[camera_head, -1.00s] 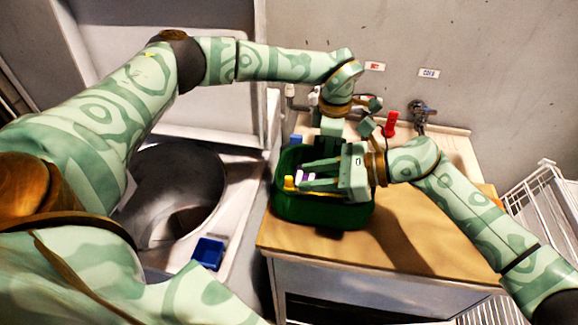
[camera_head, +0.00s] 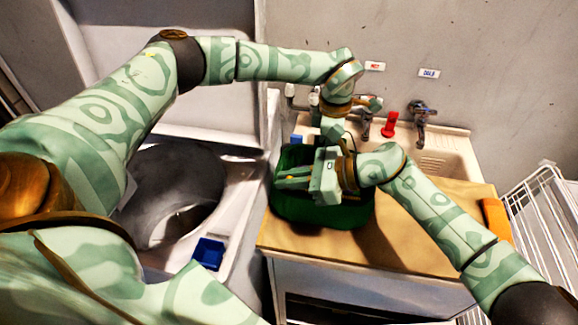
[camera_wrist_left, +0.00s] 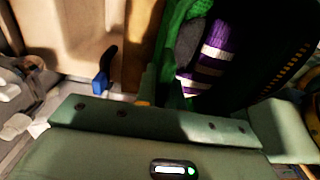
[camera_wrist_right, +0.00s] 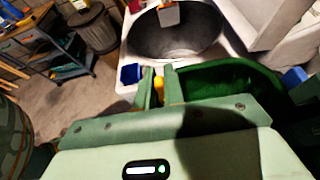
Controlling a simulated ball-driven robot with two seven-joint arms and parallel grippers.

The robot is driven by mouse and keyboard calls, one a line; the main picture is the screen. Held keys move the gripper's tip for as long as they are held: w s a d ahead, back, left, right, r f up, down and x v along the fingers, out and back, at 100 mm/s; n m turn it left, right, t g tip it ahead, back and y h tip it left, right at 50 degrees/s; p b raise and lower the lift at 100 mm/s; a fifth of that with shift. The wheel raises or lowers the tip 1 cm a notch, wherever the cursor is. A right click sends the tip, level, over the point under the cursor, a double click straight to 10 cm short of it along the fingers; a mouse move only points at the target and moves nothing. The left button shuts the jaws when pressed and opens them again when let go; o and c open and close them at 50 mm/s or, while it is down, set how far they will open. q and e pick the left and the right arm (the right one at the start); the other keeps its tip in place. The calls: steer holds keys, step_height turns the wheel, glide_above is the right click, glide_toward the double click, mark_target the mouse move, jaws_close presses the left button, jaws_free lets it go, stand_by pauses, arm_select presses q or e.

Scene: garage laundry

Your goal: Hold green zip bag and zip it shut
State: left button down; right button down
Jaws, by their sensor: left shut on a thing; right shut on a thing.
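The green zip bag (camera_head: 320,213) stands on the wooden counter, dark green, its top partly covered by my right gripper. My right gripper (camera_head: 280,180) reaches across the bag's top to its left side. In the right wrist view it is shut on a small yellow zip pull (camera_wrist_right: 159,88) beside the bag's green wall (camera_wrist_right: 225,80). My left gripper (camera_wrist_left: 158,85) is at the bag's far edge and shut on its green rim (camera_wrist_left: 177,40). Its fingertips are hidden in the head view. The left wrist view shows a purple-and-white striped item (camera_wrist_left: 212,55) inside the bag.
A wooden counter (camera_head: 410,235) lies under the bag, clear at its front right. Behind it are a sink (camera_head: 440,160), a tap (camera_head: 421,112) and a red object (camera_head: 390,124).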

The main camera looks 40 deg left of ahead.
mark_target(360, 200)
steer(key=w+d, duration=0.2)
steer(key=d, duration=0.2)
steer(key=w+d, duration=0.2)
steer(key=d, duration=0.2)
steer(key=w+d, duration=0.2)
steer(key=d, duration=0.3)
steer(key=shift+w, duration=0.15)
steer(key=c, duration=1.5)
jaws_free()
arm_select(q)
steer(key=c, duration=1.4)
jaws_free()
steer(key=shift+c, duration=0.2)
arm_select(e)
steer(key=v, duration=1.2)
steer(key=shift+f, duration=0.15)
